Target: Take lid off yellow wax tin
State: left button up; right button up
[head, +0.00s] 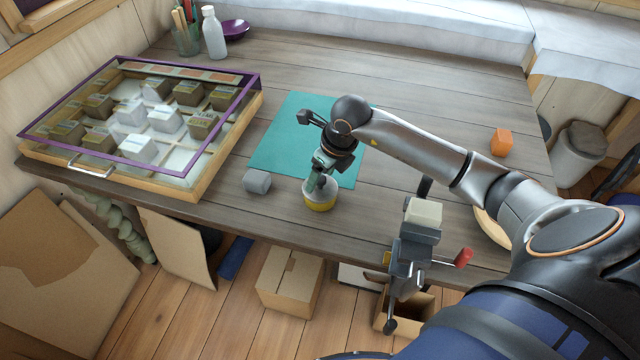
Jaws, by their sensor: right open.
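The yellow wax tin (320,206) stands upright on the wooden table near its front edge, just in front of the teal mat (289,136). Its lower part is yellow and a pale lid (328,192) shows on top. My right gripper (317,186) points down at the tin from above, with its fingers open at the lid. The fingers partly hide the lid, and I cannot tell whether they touch it. My left gripper is not in view.
A grey block (257,181) lies left of the tin. A glass-topped display case (228,150) with several blocks fills the table's left. A vise (408,250) is at the front edge, right of the tin. An orange block (502,142) sits at right. The table's back middle is clear.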

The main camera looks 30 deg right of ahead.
jog(key=shift+f, duration=0.1)
jog(key=shift+c, duration=0.3)
grip_shut()
